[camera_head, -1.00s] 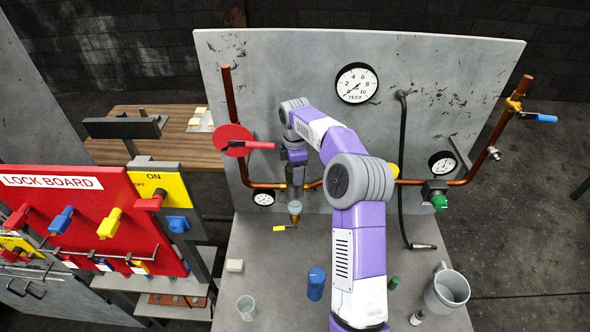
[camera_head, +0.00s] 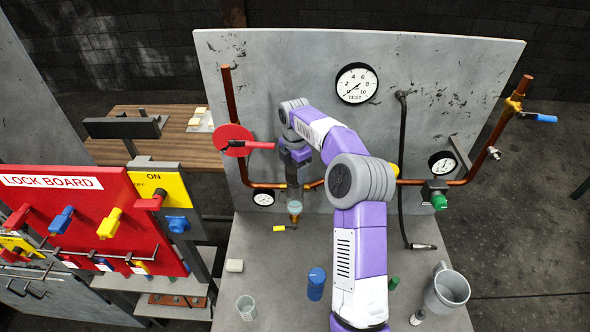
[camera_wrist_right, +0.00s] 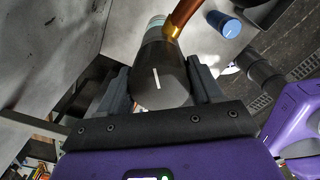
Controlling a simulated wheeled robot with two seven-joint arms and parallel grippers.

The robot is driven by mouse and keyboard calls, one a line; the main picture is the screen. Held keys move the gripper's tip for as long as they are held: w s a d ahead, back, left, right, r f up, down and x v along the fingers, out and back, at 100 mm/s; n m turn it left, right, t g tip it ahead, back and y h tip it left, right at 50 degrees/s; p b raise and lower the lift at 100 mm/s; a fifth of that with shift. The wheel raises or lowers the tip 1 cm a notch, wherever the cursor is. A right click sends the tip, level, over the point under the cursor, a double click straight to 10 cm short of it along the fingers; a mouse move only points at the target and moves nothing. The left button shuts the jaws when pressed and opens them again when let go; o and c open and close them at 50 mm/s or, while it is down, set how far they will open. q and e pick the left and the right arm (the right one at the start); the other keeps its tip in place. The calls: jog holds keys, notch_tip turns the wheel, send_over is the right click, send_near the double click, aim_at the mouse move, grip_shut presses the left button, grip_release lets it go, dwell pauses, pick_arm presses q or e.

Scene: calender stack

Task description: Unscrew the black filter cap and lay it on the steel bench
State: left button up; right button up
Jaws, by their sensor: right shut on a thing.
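The black filter cap (camera_wrist_right: 158,80) fills the middle of the right wrist view, with a pale mark on its face. My right gripper (camera_wrist_right: 160,85) is shut on it, one finger at each side. In the head view my right gripper (camera_head: 294,178) points down over the filter on the copper pipe, and the cap is mostly hidden there. The clear filter bowl (camera_head: 295,207) hangs just below, with a yellow-handled drain (camera_head: 284,228) under it. The steel bench (camera_head: 270,265) lies below. My left gripper is not in view.
A blue cylinder (camera_head: 316,284), a glass beaker (camera_head: 246,307), a white block (camera_head: 234,266) and a grey mug (camera_head: 447,290) stand on the bench. A red disc valve (camera_head: 234,140) and gauge (camera_head: 263,198) are near the gripper. Bare bench lies at front centre-left.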

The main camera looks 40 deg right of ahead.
jog(key=o, duration=1.1)
